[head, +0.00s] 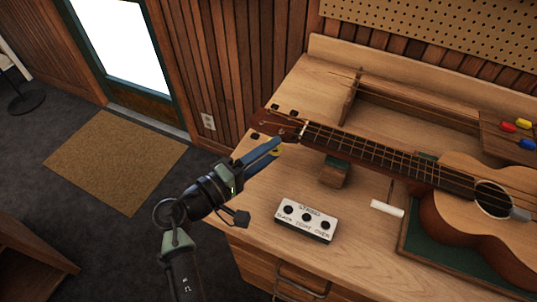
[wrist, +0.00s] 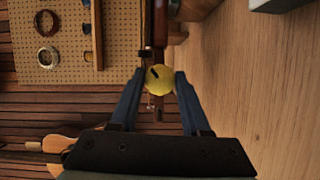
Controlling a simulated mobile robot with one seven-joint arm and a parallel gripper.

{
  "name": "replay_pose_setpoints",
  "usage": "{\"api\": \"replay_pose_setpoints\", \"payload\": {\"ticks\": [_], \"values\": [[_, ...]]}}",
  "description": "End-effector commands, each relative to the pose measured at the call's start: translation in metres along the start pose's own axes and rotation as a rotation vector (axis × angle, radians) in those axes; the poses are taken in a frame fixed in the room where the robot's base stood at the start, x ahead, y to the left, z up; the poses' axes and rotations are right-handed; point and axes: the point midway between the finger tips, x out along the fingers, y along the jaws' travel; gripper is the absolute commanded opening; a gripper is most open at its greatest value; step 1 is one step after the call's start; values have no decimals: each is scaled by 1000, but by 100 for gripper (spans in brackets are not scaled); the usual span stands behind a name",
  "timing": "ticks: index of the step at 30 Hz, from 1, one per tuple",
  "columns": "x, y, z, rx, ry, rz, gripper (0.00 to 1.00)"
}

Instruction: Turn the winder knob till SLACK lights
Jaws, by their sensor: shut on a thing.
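A ukulele (head: 400,168) lies on the workbench, its headstock (head: 283,125) toward the left. My gripper (head: 276,145) is at the near side of the headstock. In the wrist view, its two blue fingers are shut on the round yellow winder knob (wrist: 158,82), which has a dark mark on its face. A white indicator box (head: 306,221) stands on the bench below the neck. Its labels seem to include SLACK, at the left, and its several round lamps look dark.
The workbench (head: 265,195) has bare wood around the indicator box. A small green-topped neck support (head: 335,172) and a white block (head: 387,208) are near the neck. Coloured items (head: 523,124) lie at the back right. A pegboard (head: 430,30) is on the wall.

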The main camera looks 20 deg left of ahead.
Motion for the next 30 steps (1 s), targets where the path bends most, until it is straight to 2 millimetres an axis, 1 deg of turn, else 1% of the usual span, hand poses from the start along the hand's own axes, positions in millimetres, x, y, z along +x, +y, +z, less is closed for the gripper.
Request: {"api": "replay_pose_setpoints", "payload": {"ticks": [1,6,15,21,30], "values": [[0,-4,1,-42,-1,16,0],[0,-4,1,-187,-1,76,0],[1,-4,1,-390,-2,160,0],[0,-3,1,-475,0,195,0],[0,-3,1,-524,0,215,0]]}}
